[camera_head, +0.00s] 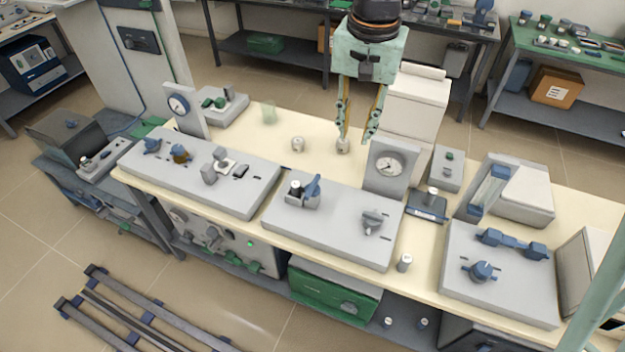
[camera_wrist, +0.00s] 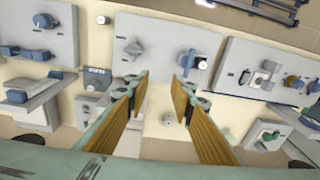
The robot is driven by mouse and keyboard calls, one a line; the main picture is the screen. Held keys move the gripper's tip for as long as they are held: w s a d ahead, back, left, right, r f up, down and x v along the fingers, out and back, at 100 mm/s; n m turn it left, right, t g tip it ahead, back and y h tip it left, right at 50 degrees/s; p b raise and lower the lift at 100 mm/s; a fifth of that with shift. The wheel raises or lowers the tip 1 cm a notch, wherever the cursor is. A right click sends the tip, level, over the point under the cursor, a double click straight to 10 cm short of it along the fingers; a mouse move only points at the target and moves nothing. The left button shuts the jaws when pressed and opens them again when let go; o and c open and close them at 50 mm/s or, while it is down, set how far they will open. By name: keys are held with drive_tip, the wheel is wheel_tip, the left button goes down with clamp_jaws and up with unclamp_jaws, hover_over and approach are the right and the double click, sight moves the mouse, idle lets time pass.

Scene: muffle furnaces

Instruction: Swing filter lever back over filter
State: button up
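No part is labelled as the filter, so I cannot tell for sure which one is the filter lever. The left panel (camera_head: 235,198) has a grey block and a white square piece (camera_head: 225,165). My gripper (camera_head: 358,136) is open and empty above the table behind the middle panel. In the wrist view its fingers (camera_wrist: 163,88) are well apart, with nothing between them.
A round gauge (camera_head: 389,167) stands upright behind the middle panel. A grey knob (camera_head: 372,222) is on that panel's right. The right panel (camera_head: 500,285) carries blue fittings.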

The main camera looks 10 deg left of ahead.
drive_tip(key=g+p, duration=0.1)
drive_tip(key=p, duration=0.1)
hover_over(313, 184)
wheel_tip(313, 184, down, 12)
drive_tip(key=shift+a+r+m, duration=0.1)
drive_tip(key=shift+m, duration=0.2)
drive_tip(key=shift+s+f, duration=0.1)
drive_tip(key=shift+f, duration=0.1)
drive_tip(key=shift+f, duration=6.7)
drive_tip(key=shift+c, duration=0.4)
clamp_jaws()
